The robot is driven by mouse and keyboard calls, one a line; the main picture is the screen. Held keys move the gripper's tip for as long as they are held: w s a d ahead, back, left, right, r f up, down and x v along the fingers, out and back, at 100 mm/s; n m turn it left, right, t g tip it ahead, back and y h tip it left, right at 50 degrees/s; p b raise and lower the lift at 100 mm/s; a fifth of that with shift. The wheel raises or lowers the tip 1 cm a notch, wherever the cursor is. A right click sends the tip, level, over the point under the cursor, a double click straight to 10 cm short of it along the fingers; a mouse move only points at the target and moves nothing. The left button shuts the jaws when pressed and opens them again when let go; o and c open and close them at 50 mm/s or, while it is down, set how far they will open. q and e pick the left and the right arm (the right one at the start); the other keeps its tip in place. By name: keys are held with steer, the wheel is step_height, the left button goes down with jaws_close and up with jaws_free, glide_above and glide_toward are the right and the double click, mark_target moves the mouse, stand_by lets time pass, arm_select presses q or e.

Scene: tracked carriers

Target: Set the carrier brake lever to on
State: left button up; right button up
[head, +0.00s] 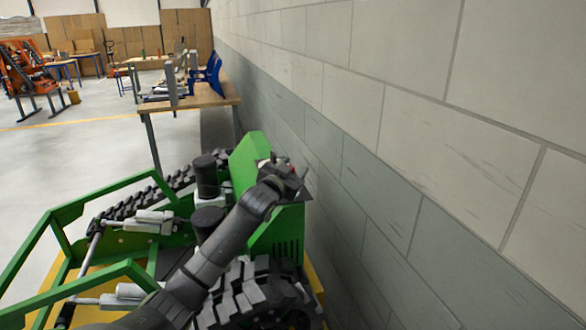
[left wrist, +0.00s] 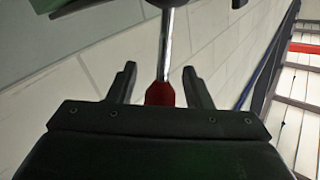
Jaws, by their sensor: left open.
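The brake lever shows in the left wrist view as a chrome rod (left wrist: 167,45) with a red grip (left wrist: 160,94) on its near end and a dark mount at the top edge. My left gripper (left wrist: 158,76) is open, with one finger on each side of the lever; I see gaps on both sides. In the head view my left gripper (head: 290,178) is at the green housing of the tracked carrier (head: 258,160) and hides most of the lever. The lever's on and off marks cannot be made out. My right gripper is not in view.
A block wall (head: 400,130) runs close along the carrier's right side. The carrier has green rails (head: 85,205) and black rubber tracks (head: 250,290). A workbench (head: 205,97) with blue items stands behind it. The floor (head: 70,140) at left is open.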

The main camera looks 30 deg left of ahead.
arm_select(q)
jaws_close()
stand_by(0.3)
steer(key=shift+a+r+p, duration=0.1)
steer(key=shift+r+p, duration=0.1)
steer(key=shift+p, duration=0.45)
steer(key=w+a+n+g+p, duration=0.1)
steer(key=g+p, duration=0.1)
steer(key=p, duration=0.2)
steer(key=w+a+n+g+h+p, duration=0.1)
steer(key=n+p, duration=0.1)
steer(key=p, duration=0.3)
steer(key=shift+w+a+r+g, duration=0.2)
steer(key=shift+a+g, duration=0.2)
steer(key=shift+w+a+f+n+g+h+p, duration=0.35)
steer(key=shift+w+a+n+g+h+p, duration=0.05)
steer(key=shift+n+g+p, duration=0.1)
steer(key=shift+w+a+f+n+g+h, duration=0.5)
steer(key=shift+a+f+n+g+h, duration=0.15)
steer(key=shift+g, duration=0.25)
